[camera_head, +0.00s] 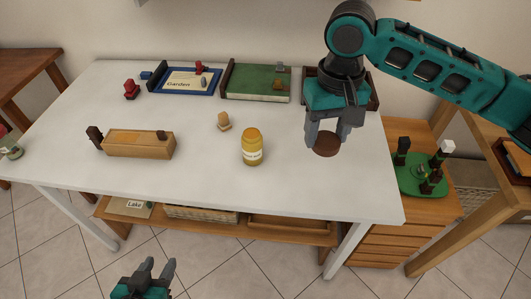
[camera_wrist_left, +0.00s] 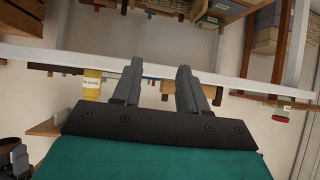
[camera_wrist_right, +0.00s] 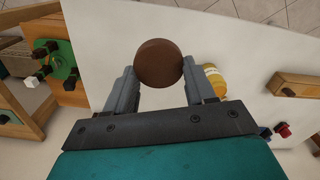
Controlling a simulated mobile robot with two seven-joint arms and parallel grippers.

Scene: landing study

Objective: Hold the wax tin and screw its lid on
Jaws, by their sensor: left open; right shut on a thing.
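The wax tin, a yellow jar with a pale label (camera_head: 252,147), stands upright on the white table near its front edge. It also shows in the left wrist view (camera_wrist_left: 92,84) and, partly behind a finger, in the right wrist view (camera_wrist_right: 215,80). My right gripper (camera_head: 334,130) is shut on the round brown lid (camera_head: 327,146), holding it above the table to the right of the tin. The lid sits between both fingertips in the right wrist view (camera_wrist_right: 158,64). My left gripper (camera_head: 158,266) is open and empty, low in front of the table.
A wooden box (camera_head: 138,145) lies left of the tin, and a small tan-topped piece (camera_head: 223,121) stands behind it. A blue tray (camera_head: 184,80) and a green tray (camera_head: 256,82) lie at the back. A wooden cabinet (camera_head: 375,235) stands right of the table (camera_head: 200,190).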

